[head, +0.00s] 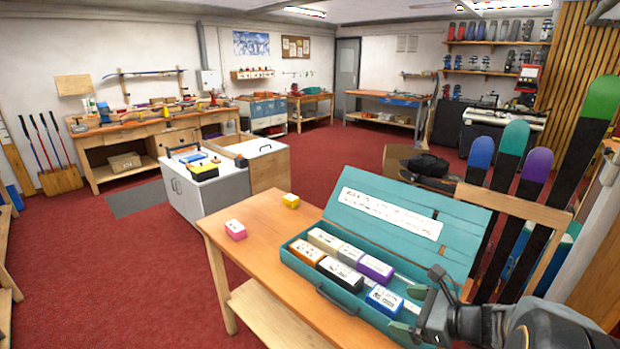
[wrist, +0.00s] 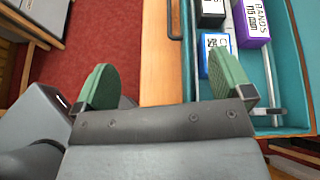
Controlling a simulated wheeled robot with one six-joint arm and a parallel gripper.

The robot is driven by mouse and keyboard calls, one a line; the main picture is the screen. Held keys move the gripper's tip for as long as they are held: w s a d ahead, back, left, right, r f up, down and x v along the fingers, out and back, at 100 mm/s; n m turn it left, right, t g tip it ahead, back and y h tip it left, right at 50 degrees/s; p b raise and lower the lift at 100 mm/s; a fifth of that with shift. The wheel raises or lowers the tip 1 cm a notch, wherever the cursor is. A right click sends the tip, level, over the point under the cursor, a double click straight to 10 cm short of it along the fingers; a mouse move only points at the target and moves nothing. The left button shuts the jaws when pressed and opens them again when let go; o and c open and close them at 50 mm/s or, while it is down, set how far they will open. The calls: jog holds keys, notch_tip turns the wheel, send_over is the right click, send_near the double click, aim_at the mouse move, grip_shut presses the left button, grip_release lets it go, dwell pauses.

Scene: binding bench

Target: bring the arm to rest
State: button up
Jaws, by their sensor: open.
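My gripper (wrist: 165,85) is open and empty in the wrist view, its two green-padded fingers wide apart. One finger is over the teal box's interior and the other is beyond the table's edge. In the head view my gripper (head: 422,310) is at the lower right, by the right front end of the open teal box (head: 305,252).
The teal box stands on a wooden table (head: 262,222) with its lid up. Inside are several labelled blocks, including a blue one (head: 384,300) and a purple one (head: 376,268). A pink block (head: 235,229) and a yellow block (head: 291,200) lie on the table. Skis (head: 530,190) stand behind.

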jog(key=s+a+f+n+g+h, duration=0.1)
jog(key=s+f+n+g+h, duration=0.15)
jog(key=n, duration=0.55)
jog(key=s+a+f+n+g+h, duration=0.1)
jog(key=s+n+g+h, duration=0.25)
jog(key=n, duration=0.35)
jog(key=s+a+r+n+h, duration=0.1)
jog(key=a+r+n, duration=0.4)
jog(key=n, duration=0.5)
jog(key=shift+a+n+t+h, duration=0.4)
jog(key=shift+a+h, duration=0.45)
jog(key=shift+h, duration=0.05)
